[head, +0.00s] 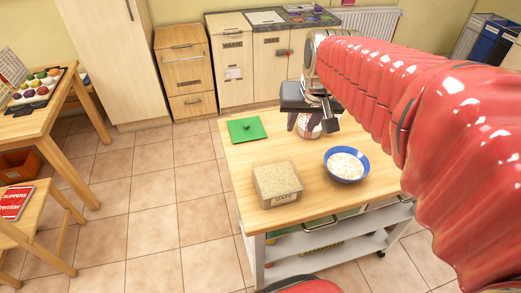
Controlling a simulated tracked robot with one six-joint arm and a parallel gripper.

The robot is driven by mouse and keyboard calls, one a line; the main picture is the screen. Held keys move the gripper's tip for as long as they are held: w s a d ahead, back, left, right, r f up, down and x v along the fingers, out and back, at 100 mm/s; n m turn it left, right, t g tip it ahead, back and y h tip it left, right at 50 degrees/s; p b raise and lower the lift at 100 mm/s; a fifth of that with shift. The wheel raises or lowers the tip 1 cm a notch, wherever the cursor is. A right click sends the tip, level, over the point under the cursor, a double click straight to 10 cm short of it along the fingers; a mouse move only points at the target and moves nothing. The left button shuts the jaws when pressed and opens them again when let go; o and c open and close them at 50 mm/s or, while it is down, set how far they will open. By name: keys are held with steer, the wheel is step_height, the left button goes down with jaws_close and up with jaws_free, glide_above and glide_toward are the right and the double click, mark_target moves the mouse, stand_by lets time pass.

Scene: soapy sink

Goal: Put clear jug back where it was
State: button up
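My gripper (312,110), with dark fingers, is over the far side of the wooden-topped trolley (232,168). A small pale vessel with brownish patches (307,126) shows just below and between the fingers. It may be the clear jug, but the gripper hides much of it. I cannot tell whether the fingers are closed on it or whether it touches the trolley top. No other jug is clearly visible.
A clear-looking box of grain (277,184) stands at the trolley's front left. A blue bowl with pale contents (346,165) is to its right. A green board (246,130) lies at the back left. Bare wood lies between them. Cabinets (231,62) line the wall.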

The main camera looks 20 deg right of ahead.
steer(key=s+a+f+n+y, duration=0.1)
steer(key=s+a+f+n, duration=0.1)
steer(key=s+a, duration=0.9)
steer(key=s+n, duration=0.1)
steer(key=s, duration=0.1)
steer(key=shift+s+a+f+n+t, duration=0.3)
steer(key=shift+a+f+n, duration=0.05)
steer(key=shift+n, duration=0.05)
stand_by(0.7)
